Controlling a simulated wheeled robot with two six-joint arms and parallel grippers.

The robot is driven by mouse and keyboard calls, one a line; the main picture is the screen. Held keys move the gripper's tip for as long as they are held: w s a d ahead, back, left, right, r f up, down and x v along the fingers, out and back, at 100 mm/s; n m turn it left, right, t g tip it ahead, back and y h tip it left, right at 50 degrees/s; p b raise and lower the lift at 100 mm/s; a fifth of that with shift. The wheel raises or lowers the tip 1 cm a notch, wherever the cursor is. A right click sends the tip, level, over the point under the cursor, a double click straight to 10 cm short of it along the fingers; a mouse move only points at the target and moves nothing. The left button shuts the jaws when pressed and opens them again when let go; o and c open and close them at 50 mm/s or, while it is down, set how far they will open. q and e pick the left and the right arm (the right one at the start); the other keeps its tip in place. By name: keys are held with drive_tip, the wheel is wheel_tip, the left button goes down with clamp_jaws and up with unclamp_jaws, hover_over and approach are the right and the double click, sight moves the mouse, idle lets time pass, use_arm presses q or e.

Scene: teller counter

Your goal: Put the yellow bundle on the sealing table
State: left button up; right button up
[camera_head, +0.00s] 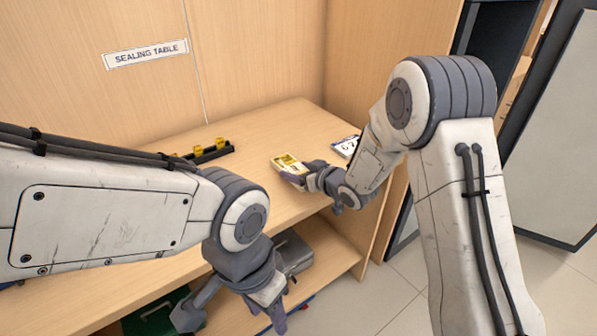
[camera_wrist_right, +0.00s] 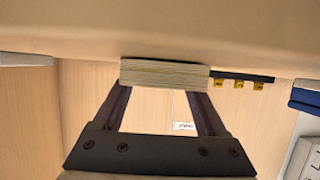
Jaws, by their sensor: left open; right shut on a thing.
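The yellow bundle (camera_head: 288,163) is a flat stack with a yellow and white top. My right gripper (camera_head: 297,177) is shut on it over the table's front right part. In the right wrist view the bundle's layered edge (camera_wrist_right: 165,75) lies between the two fingers, close to the tabletop; I cannot tell whether it touches. The sealing table (camera_head: 255,205) is a light wooden top under a "SEALING TABLE" sign (camera_head: 146,54) on the back panel. My left gripper (camera_head: 230,312) is open and empty, low in front of the table's lower shelf.
A black holder (camera_head: 208,155) with small yellow pieces stands on the table left of the bundle. A grey box (camera_head: 293,254) and a green item (camera_head: 153,320) are on the lower shelf. The tabletop behind the bundle is clear.

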drive_tip(key=shift+f, duration=0.1)
drive_tip(key=o, duration=1.4)
drive_tip(key=shift+c, duration=0.2)
